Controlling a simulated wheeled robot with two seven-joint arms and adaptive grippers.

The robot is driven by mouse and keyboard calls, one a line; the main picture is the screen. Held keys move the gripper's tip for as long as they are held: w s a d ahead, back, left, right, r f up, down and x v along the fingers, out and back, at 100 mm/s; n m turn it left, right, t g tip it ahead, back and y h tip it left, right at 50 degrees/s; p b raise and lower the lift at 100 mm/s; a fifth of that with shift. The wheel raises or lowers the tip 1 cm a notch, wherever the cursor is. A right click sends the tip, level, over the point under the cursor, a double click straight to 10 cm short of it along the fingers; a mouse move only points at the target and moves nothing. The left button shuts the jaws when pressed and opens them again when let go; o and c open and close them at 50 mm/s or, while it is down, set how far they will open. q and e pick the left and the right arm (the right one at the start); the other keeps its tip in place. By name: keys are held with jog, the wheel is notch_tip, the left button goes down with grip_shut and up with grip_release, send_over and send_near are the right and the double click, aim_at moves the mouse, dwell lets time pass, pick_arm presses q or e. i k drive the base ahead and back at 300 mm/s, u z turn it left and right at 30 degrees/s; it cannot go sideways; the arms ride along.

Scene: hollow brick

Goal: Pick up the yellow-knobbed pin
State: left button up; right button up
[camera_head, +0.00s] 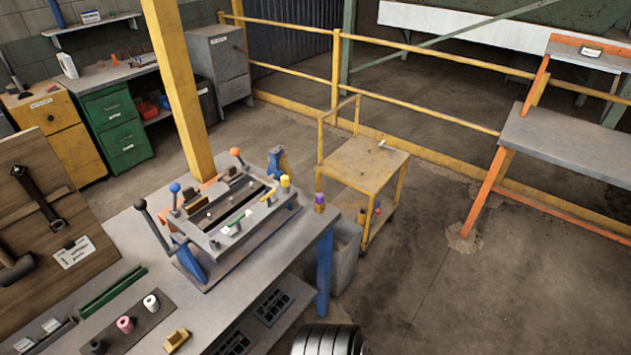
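A small piece with a yellow top (285,181) stands at the far right corner of the grey press fixture (208,250) on the workbench. It looks like the yellow-knobbed pin, but its lower part is too small to make out. A purple-topped piece with a yellowish lower part (319,203) stands apart from it, near the bench's right corner.
Levers with black (140,204), blue (175,188) and orange (235,152) balls rise from the fixture. A yellow cart (362,165) stands behind; open floor lies right.

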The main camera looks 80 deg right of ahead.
aim_at(285, 179)
jog(key=z, duration=1.8)
